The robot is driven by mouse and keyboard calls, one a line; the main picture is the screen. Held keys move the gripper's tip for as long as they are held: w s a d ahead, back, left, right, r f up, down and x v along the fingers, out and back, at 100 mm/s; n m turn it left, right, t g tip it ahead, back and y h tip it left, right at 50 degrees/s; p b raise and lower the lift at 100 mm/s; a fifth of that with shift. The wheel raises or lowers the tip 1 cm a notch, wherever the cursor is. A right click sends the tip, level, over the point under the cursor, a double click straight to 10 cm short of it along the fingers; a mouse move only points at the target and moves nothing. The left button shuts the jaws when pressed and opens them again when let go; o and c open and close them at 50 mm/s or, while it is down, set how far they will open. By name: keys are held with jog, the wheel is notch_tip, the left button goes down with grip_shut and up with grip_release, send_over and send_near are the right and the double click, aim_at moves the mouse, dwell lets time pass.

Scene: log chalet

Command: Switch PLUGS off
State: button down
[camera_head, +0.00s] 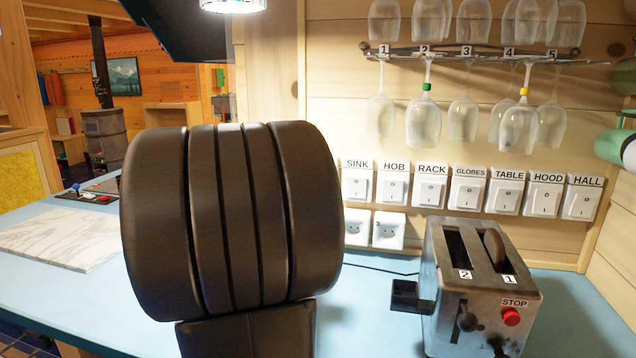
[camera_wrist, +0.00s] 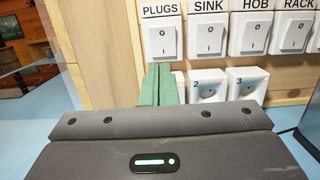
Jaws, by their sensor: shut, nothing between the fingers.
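The PLUGS switch (camera_wrist: 162,39) is a white wall rocker under a label reading PLUGS, at the top centre-left of the wrist view. A 0 mark shows on the upper part of its rocker; I cannot tell which way the rocker is tipped. My gripper (camera_wrist: 160,72) shows as two green fingers closed together with nothing between them. The fingertips appear just below the PLUGS switch in the picture; I cannot tell whether they touch the wall. In the head view, my dark arm hides the PLUGS switch and the gripper.
The SINK switch (camera_head: 357,185) and HOB switch (camera_head: 393,187) continue the row to the right. White sockets (camera_head: 388,230) sit below. A toaster (camera_head: 478,290) stands on the blue counter (camera_head: 575,310). Glasses (camera_head: 422,122) hang above. A marble board (camera_head: 62,236) lies at left.

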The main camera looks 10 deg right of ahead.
jog(key=shift+s+a, duration=0.1)
jog(key=shift+a, duration=0.2)
jog(key=shift+w, duration=0.2)
jog(key=p+x, duration=0.3)
jog(key=x, duration=1.1)
jog(key=shift+d+p, duration=0.2)
jog(key=shift+p, duration=0.2)
